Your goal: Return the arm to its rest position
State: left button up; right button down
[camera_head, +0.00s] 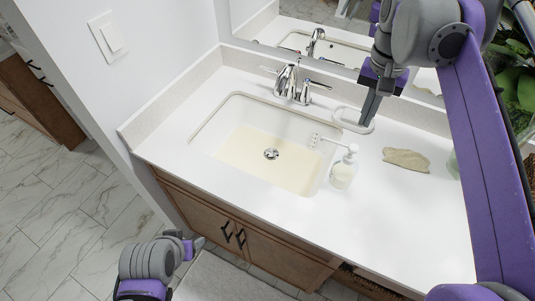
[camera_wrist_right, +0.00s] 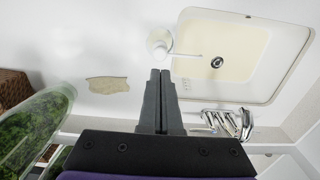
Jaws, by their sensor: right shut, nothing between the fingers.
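My right arm reaches in from the right of the head view, over the counter. Its gripper (camera_head: 368,118) points down, in front of a white oval dish (camera_head: 340,121) near the mirror side. In the right wrist view the two dark fingers (camera_wrist_right: 160,76) are pressed together with nothing between them. Whether the fingertips touch the dish or the counter I cannot tell. My left arm shows at the bottom left of the head view, low in front of the cabinet. Its gripper (camera_head: 194,245) is small and partly hidden, so its opening is unclear.
A white soap dispenser (camera_head: 342,170) stands beside the sink (camera_head: 240,160). The chrome faucet (camera_head: 292,84) is behind the sink. A flat beige stone-like piece (camera_head: 406,159) lies on the counter (camera_head: 400,220). Green plants (camera_head: 515,75) stand at the right. The front right counter is clear.

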jog(key=s+a+f+n+t, duration=0.1)
jog(key=s+a+f+n, duration=0.1)
jog(key=s+f, duration=0.3)
jog(key=s+a+f+n+t, duration=0.2)
jog(key=s+f, duration=0.3)
jog(key=f, duration=0.5)
jog(key=s+a+f+n+t+p, duration=0.1)
jog(key=s+a+f+n+t, duration=0.1)
jog(key=s+f, duration=0.3)
jog(key=shift+s+a+f, duration=0.15)
jog(key=shift+a+f, duration=0.05)
jog(key=shift+f, duration=0.55)
jog(key=shift+s+a+f, duration=0.15)
jog(key=shift+a+f, duration=0.05)
jog(key=shift+f, duration=0.55)
